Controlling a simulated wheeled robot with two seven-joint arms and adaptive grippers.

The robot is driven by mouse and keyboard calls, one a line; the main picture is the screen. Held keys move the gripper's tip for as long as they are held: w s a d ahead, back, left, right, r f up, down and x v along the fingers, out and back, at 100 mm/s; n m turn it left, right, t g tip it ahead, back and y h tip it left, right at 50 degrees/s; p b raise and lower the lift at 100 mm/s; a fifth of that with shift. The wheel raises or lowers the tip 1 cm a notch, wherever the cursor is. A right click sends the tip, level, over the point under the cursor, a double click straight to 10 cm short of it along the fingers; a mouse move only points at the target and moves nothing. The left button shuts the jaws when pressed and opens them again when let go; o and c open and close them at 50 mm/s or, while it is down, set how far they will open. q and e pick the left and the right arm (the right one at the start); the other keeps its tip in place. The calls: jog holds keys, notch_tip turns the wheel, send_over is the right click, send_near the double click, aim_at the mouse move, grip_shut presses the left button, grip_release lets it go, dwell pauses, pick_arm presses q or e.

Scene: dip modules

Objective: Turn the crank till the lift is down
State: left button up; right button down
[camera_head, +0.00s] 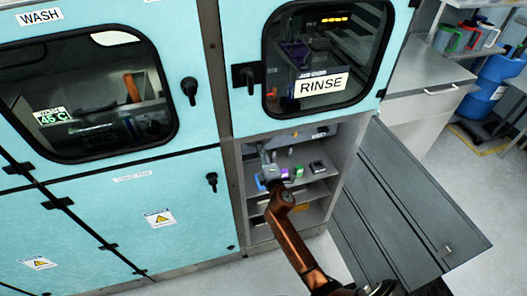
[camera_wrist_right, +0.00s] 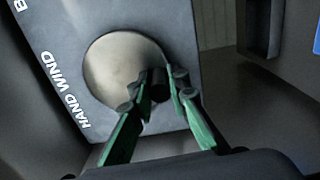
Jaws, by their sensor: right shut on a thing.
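In the right wrist view, the crank's round metal disc (camera_wrist_right: 112,68) sits on a grey panel marked HAND WIND. Its dark handle (camera_wrist_right: 159,82) stands at the disc's lower right edge. My right gripper (camera_wrist_right: 161,94) is shut on this handle, with a green finger on each side. In the head view, my right gripper (camera_head: 270,176) reaches into the open compartment under the RINSE window, and the crank is too small or covered to make out. The lift cannot be made out clearly behind the dark RINSE window (camera_head: 310,45). My left gripper is in neither view.
The open compartment has a shelf (camera_head: 318,170) with several small items right of my gripper. A grey door (camera_head: 400,200) stands open to the right of my arm. The WASH cabinet (camera_head: 100,200) is closed at the left.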

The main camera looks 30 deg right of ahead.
jog(key=a+m, duration=0.1)
jog(key=m, duration=0.1)
jog(key=r+m+p, duration=0.1)
jog(key=m, duration=0.2)
jog(key=a+m, duration=0.1)
jog(key=m, duration=0.2)
jog(key=shift+w+a+r, duration=0.25)
jog(key=shift+w+a, duration=0.05)
jog(key=shift+w+a+r+m+p, duration=0.15)
jog(key=shift+m+p, duration=0.15)
jog(key=shift+m, duration=0.2)
jog(key=shift+s+a+r+m+p, duration=0.15)
jog(key=shift+m+p, duration=0.1)
jog(key=shift+m, duration=0.25)
jog(key=shift+w+r, duration=0.1)
jog(key=c, duration=1.8)
grip_release()
jog(key=shift+c, duration=0.2)
notch_tip(320, 180, up, 10)
send_over(251, 144)
jog(key=d+v, duration=0.1)
jog(key=v, duration=0.2)
jog(key=shift+a, duration=0.35)
